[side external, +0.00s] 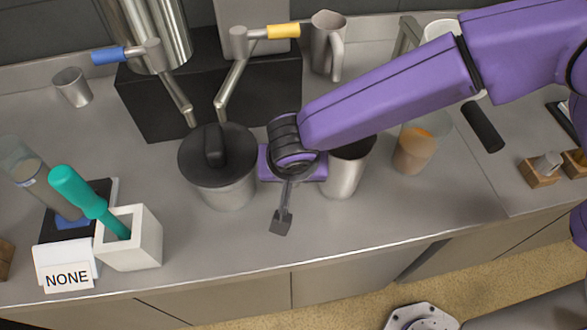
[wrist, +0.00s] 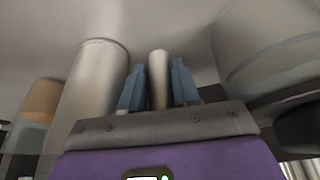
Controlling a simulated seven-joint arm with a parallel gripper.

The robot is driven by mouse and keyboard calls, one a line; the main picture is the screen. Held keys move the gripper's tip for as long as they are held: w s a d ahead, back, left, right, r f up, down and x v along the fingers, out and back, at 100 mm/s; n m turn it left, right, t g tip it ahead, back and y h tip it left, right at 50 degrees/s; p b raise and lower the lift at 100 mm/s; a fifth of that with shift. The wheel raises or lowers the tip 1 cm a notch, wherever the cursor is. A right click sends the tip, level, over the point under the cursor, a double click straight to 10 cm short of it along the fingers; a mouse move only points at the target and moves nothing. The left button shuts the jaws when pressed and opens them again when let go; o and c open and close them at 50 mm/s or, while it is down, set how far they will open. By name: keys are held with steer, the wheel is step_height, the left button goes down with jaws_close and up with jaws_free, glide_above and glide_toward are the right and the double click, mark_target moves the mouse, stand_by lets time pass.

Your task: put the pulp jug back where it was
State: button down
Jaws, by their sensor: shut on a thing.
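A metal jug (side external: 345,172) stands on the grey counter, just right of my gripper (side external: 292,165). In the wrist view the jug (wrist: 95,90) is left of my fingers. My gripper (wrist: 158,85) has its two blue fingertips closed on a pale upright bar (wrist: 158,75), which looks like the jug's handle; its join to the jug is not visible. I cannot see whether the jug holds pulp, as my arm covers part of its top. Whether its base touches the counter is hard to tell. A clear container with orange contents (side external: 413,150) stands to its right.
Behind are taps (side external: 235,80) and another metal jug (side external: 328,45). A white holder with a teal-handled tool (side external: 130,240) and a NONE sign (side external: 68,278) are front left. The front counter is clear.

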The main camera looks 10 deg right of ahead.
steer(key=shift+f, duration=0.1)
steer(key=c, duration=0.8)
jaws_free()
steer(key=v, duration=1.2)
steer(key=s+d+r+n+g, duration=0.1)
steer(key=s+d+n+g, duration=0.2)
steer(key=s+d, duration=0.55)
steer(key=s+d+r+n+g, duration=0.1)
steer(key=s+d+n+g, duration=0.25)
steer(key=d, duration=1.05)
steer(key=d+f+n+t+y, duration=0.1)
steer(key=d+n, duration=0.7)
steer(key=d, duration=1.2)
step_height(320, 180, down, 2)
steer(key=shift+s+d+f+t, duration=0.1)
steer(key=shift+s+d+t, duration=0.1)
steer(key=shift+t, duration=0.45)
